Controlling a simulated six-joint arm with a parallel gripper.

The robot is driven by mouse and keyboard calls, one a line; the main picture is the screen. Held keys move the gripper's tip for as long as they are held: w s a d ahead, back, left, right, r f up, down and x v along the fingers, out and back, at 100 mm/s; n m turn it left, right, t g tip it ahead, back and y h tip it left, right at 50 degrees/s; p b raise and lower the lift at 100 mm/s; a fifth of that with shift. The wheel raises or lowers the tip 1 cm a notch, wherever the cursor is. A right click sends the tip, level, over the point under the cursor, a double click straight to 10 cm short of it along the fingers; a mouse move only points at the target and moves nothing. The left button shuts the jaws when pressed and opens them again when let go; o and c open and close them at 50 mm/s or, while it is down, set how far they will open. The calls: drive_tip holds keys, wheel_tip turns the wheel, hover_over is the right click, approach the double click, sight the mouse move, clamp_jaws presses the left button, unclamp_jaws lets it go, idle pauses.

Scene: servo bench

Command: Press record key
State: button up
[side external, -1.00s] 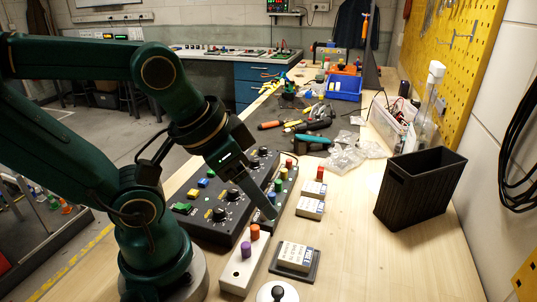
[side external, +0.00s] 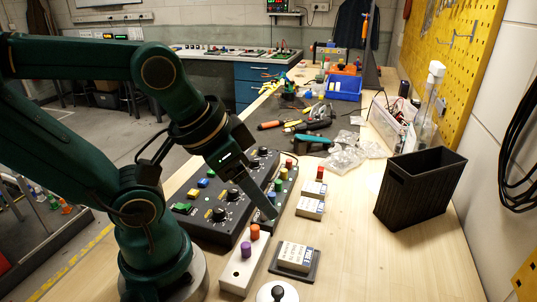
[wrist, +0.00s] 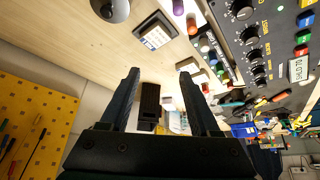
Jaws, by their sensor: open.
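A dark control panel (side external: 228,215) with black knobs and coloured keys lies on the wooden bench, and also shows at the upper right of the wrist view (wrist: 270,60). Its green key (side external: 182,207), yellow key (side external: 192,193) and blue key (side external: 203,183) show in the side view. I cannot read which key is the record key. My gripper (wrist: 158,73) is open and empty. In the side view, its finger hangs over the panel's right part and hides some of the narrow button strip (side external: 279,197) beside it.
A white box (side external: 243,266) with purple and orange buttons stands in front of the panel. To its right are a labelled block (side external: 296,256) on a dark base and a black-knobbed round base (side external: 278,293). A black bin (side external: 420,187) stands at right. Bench space before the bin is clear.

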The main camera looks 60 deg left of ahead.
clamp_jaws()
idle(1.5)
